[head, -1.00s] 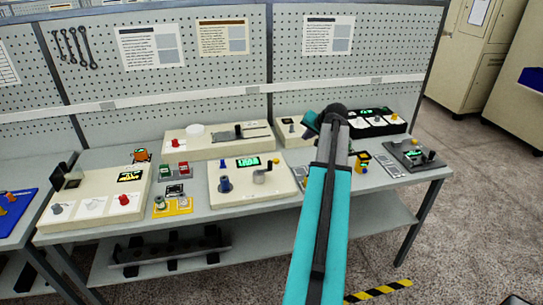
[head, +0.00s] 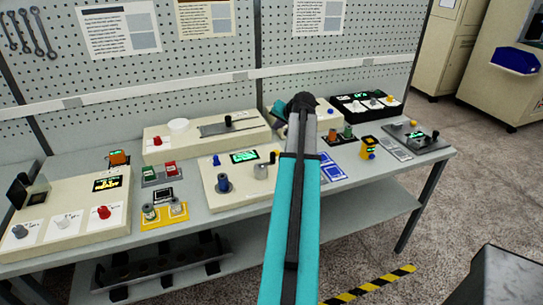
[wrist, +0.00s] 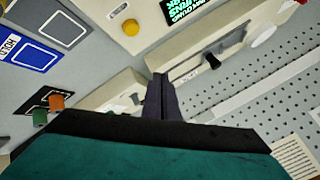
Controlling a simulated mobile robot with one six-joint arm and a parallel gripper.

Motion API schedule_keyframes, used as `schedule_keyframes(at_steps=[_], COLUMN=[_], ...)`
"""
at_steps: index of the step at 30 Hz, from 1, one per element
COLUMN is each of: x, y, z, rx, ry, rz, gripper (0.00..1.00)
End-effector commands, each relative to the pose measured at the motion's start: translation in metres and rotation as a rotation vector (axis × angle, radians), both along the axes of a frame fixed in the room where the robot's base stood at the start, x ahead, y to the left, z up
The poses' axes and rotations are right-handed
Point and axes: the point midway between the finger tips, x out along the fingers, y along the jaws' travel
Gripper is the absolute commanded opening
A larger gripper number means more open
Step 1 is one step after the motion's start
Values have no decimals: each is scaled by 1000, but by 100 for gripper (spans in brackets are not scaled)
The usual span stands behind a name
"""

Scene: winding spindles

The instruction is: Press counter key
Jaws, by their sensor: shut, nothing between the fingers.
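A cream winding unit (head: 240,191) on the bench has a green-lit display (head: 244,156), a blue spindle, a crank and a small yellow button at its right edge, partly beside my arm. In the wrist view the yellow button (wrist: 130,27) sits next to the display (wrist: 185,10), towards the top. My gripper (wrist: 165,80) is shut and empty, its fingers apart from the button in the picture. In the head view my own arm hides the fingers. Which control is the counter key is not readable.
A long cream unit (head: 205,132) with a slider stands behind. The pegboard (head: 200,60) closes the back.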

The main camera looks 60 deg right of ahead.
Motion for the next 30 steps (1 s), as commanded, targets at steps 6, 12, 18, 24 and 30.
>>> schedule_keyframes(at_steps=[6, 12, 18, 24, 30], x=[-2, -3, -3, -3, -4], y=[-2, -2, -2, -2, -2], z=[-5, -5, -8, -20, -39], rx=[0, 0, 0, 1, 1], ry=[0, 0, 0, 0, 0], rz=[-3, -4, -4, -5, -6], gripper=[0, 0, 0, 0, 0])
